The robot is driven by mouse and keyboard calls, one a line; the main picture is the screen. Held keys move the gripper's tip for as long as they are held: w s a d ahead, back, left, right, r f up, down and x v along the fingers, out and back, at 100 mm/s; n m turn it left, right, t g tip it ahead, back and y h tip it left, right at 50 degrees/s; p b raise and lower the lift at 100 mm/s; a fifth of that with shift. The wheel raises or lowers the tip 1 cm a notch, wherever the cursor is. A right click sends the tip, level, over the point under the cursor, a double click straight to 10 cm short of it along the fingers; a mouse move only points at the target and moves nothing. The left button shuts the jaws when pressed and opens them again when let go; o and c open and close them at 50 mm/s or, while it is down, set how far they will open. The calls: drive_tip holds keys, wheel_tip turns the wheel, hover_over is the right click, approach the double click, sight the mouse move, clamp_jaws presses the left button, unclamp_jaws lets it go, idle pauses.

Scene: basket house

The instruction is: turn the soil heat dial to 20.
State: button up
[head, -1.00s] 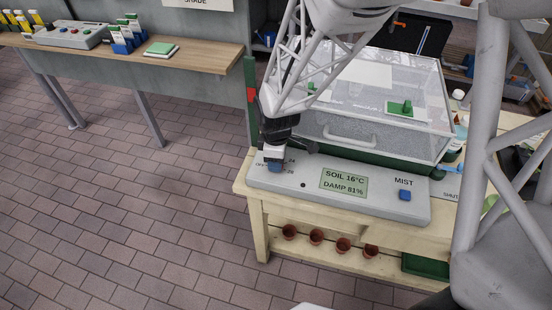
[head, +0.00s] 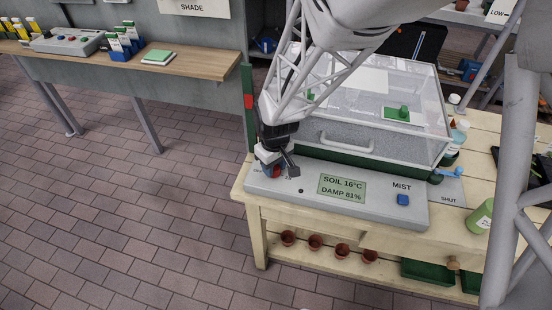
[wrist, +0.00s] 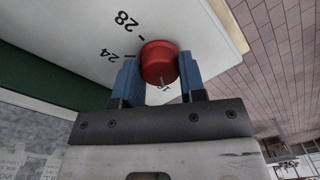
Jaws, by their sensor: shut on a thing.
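The soil heat dial is a round red knob (wrist: 159,60) on the pale control panel (head: 390,212). In the wrist view it sits between the blue finger pads of my gripper (wrist: 160,80), which is shut on it. The marks 28 and 24 show beside the knob. A pale pointer line on the knob faces the gripper side, near a label partly hidden there, which I cannot read surely. In the head view my gripper (head: 276,169) covers most of the dial at the panel's left end. The display (head: 342,188) reads SOIL 16°C, DAMP 81%.
A blue MIST knob (head: 403,200) is at the panel's right. A clear-lidded propagator box (head: 375,125) stands right behind the panel. A green bottle (head: 480,217) stands on the bench at right. Small pots (head: 315,243) sit on the shelf below.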

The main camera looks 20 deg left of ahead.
sight(276, 167)
drive_tip(key=m, duration=0.5)
drive_tip(key=shift+m, duration=0.3)
drive_tip(key=m, duration=0.5)
drive_tip(key=shift+m, duration=0.3)
drive_tip(key=o, duration=0.9)
drive_tip(key=shift+r, duration=0.15)
drive_tip(key=shift+d+r, duration=0.15)
drive_tip(key=shift+r, duration=3.65)
drive_tip(key=shift+d, duration=0.1)
